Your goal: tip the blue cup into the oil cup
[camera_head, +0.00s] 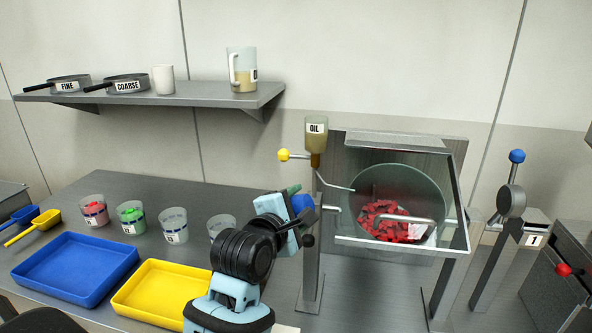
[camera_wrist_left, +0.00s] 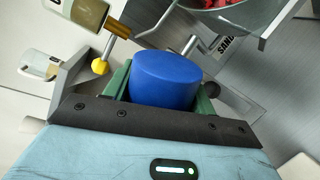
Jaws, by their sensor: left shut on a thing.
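My left gripper (camera_head: 299,203) is shut on the blue cup (camera_head: 303,204), beside the post under the oil cup. In the left wrist view the blue cup (camera_wrist_left: 166,78) sits between the green fingers of the gripper (camera_wrist_left: 162,92). A smooth blue face shows there; I cannot see into the cup or tell its tilt well. The oil cup (camera_head: 316,126), labelled OIL, is an amber see-through cup on top of the post, above my gripper in the head view and apart from the blue cup. It also shows at the top left of the wrist view (camera_wrist_left: 88,12). My right gripper is not in view.
A lever with a yellow ball (camera_head: 283,155) sticks out left below the oil cup. The glass-fronted drum hood (camera_head: 455,190), with red pieces inside, stands close on the right. Several small cups, a blue tray (camera_head: 75,268) and a yellow tray (camera_head: 165,292) are on the left.

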